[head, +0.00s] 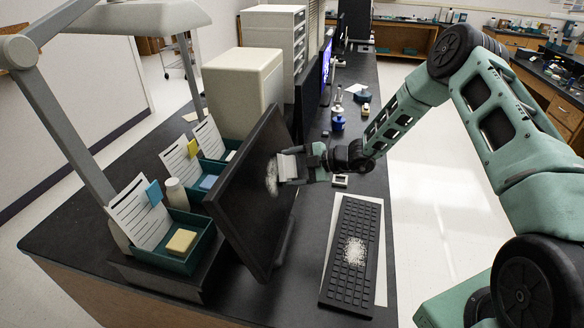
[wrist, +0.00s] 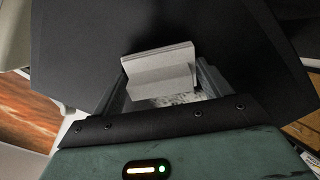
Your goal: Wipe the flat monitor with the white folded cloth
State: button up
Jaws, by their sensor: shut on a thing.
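The flat monitor (head: 245,205) stands on the dark bench, its black screen facing right towards my arm. A whitish smudge (head: 271,178) shows on the screen near its right side. My gripper (head: 289,168) is shut on the white folded cloth (head: 287,165) and holds it close in front of the screen beside the smudge. In the wrist view the cloth (wrist: 158,70) sits between the fingers, against the dark screen (wrist: 90,45). Some whitish speckle (wrist: 170,99) shows just below the cloth. I cannot tell for certain whether the cloth touches the screen.
A black keyboard (head: 353,250) with a white powdery patch (head: 355,251) lies in front of the monitor. Green trays (head: 178,262) with papers stand behind it at left. Blue bottles (head: 338,122) and small items stand farther along the bench. A beige box (head: 243,90) stands behind.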

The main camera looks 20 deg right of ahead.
aim_at(267, 187)
jog(key=shift+s+a, duration=0.1)
jog(key=shift+a, duration=0.05)
